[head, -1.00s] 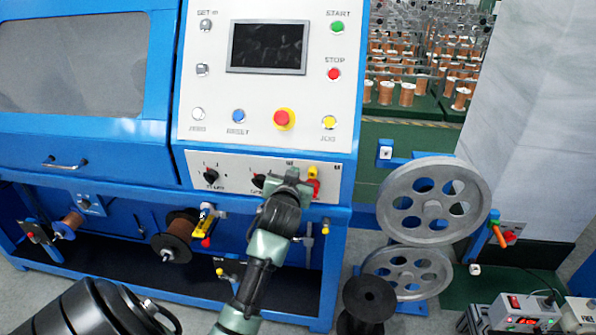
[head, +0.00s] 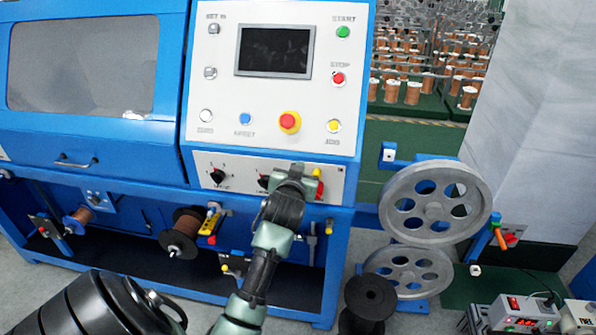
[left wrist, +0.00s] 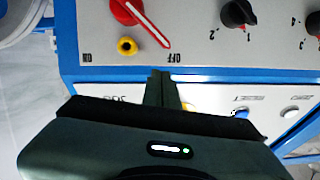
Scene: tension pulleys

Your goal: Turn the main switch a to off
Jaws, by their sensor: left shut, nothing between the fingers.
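The main switch a (head: 319,187) is a red rotary knob at the right end of the lower control strip, partly hidden by my left gripper in the head view. In the left wrist view its red handle (left wrist: 146,22) with a white line slants, its tip close to the OFF label (left wrist: 175,58). The ON label (left wrist: 87,57) lies to the left. A yellow piece (left wrist: 127,46) sits beside the handle. My left gripper (head: 298,170) is shut and empty in front of the strip; its fingers (left wrist: 160,76) appear apart from the handle. My right gripper is out of view.
Black selector knobs (head: 217,175) sit on the same strip. Above are a screen (head: 274,51), a red emergency button (head: 289,121) and other buttons. Grey pulley wheels (head: 435,202) stand right of the blue machine. Wire spools (head: 183,232) hang below the strip.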

